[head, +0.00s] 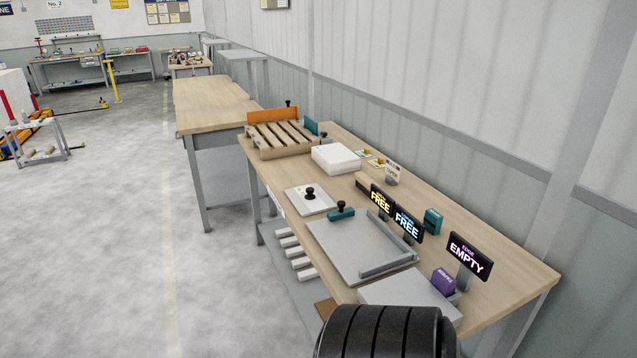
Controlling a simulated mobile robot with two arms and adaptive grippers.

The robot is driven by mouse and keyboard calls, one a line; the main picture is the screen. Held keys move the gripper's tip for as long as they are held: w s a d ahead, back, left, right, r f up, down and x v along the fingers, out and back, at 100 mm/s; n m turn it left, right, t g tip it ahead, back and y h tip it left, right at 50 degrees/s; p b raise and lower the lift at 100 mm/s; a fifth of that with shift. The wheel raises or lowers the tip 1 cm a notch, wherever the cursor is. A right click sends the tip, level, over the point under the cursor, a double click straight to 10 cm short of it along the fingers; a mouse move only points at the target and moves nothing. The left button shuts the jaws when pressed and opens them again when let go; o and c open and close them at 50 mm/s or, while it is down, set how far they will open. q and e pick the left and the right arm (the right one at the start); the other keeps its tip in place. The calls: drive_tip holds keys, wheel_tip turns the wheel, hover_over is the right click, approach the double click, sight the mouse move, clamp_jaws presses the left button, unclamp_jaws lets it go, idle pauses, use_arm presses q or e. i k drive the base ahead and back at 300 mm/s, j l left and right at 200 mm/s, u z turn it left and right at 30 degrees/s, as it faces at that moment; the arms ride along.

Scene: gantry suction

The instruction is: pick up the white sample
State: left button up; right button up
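No piece is plainly marked as the white sample, and I cannot tell which one it is. A flat white block (335,158) lies on the wooden workbench (470,245), in front of the slatted wooden rack. A thin white plate (297,203) with a black knob (310,192) lies nearer, at the bench's left edge. Neither of my grippers is in view.
A grey tray (345,250) lies mid-bench with a teal, black-knobbed piece (341,213) at its far edge. Two FREE signs (382,201) (407,225) and an EMPTY sign (469,256) stand along it. Open floor (110,230) lies left.

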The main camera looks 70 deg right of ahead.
sight(311, 199)
drive_tip(key=i+l+z, duration=0.1)
drive_tip(key=i+z, duration=0.2)
drive_tip(key=z, duration=0.15)
drive_tip(key=i+z, duration=0.65)
drive_tip(key=z, duration=0.25)
